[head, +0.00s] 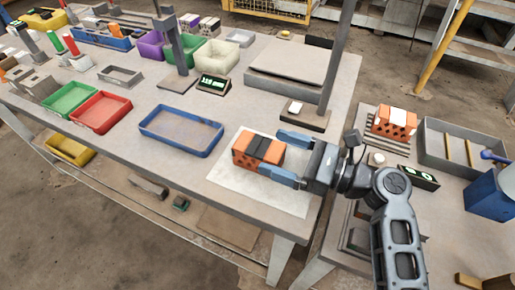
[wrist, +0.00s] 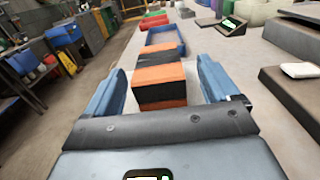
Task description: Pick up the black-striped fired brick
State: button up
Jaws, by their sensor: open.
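The black-striped fired brick (head: 258,150) is orange with a broad black band. It lies on a pale sheet (head: 235,185) near the front right corner of the workbench. It also shows in the wrist view (wrist: 159,86), between the two fingers. My gripper (head: 278,156) comes from the right and is open, its blue fingers on either side of the brick's near end. I cannot tell whether a finger touches the brick. Part of the brick's right end is hidden by the near finger in the head view.
An empty blue tray (head: 181,151) lies left of the brick. A post on a dark base (head: 307,115) and a grey slab (head: 290,85) stand behind. Another orange brick with a white label (head: 394,124) sits on a rack at right. Red (head: 100,126) and green trays are farther left.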

aim_at(259, 145)
jog(key=x, duration=0.4)
jog(key=shift+a+f, duration=0.15)
jog(key=shift+a, duration=0.25)
jog(key=shift+c, duration=0.2)
jog(key=c, duration=1.2)
jog(key=shift+c, duration=0.8)
jog(key=shift+p, duration=0.3)
